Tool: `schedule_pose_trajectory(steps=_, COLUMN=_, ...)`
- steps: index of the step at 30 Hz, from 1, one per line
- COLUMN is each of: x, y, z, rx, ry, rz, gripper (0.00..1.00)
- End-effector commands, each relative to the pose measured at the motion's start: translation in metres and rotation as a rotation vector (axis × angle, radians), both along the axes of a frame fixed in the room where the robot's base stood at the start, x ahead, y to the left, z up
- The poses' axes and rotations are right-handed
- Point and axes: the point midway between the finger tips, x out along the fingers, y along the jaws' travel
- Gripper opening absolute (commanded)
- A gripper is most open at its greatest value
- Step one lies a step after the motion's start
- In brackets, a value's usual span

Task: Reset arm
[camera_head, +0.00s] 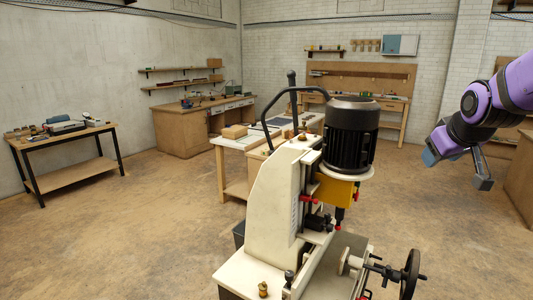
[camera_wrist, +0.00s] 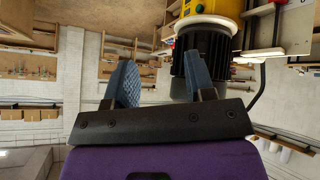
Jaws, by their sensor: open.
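My gripper (camera_head: 457,168) is at the right of the head view, at the end of my purple arm, raised in the air and pointing down. Its two fingers are spread apart with nothing between them. In the wrist view my gripper (camera_wrist: 160,85) shows two blue textured fingertips with a clear gap. The gripper is apart from the cream milling machine (camera_head: 262,205), which stands to its left in the head view.
The machine has a black motor (camera_head: 350,135) on top and a handwheel (camera_head: 409,273) low at the right. A small table (camera_head: 75,177) stands at the left, and workbenches (camera_head: 183,130) line the back. Open floor (camera_head: 130,235) lies to the left.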

Motion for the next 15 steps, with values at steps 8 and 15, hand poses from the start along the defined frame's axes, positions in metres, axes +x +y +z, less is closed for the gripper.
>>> schedule_pose_trajectory(steps=8, x=-0.079, y=0.037, z=0.019, rx=0.089, ry=0.068, rz=-0.026, gripper=0.5)
schedule_pose_trajectory(steps=15, x=-0.149, y=0.062, z=0.021, rx=0.154, ry=0.139, rz=-0.053, gripper=0.5)
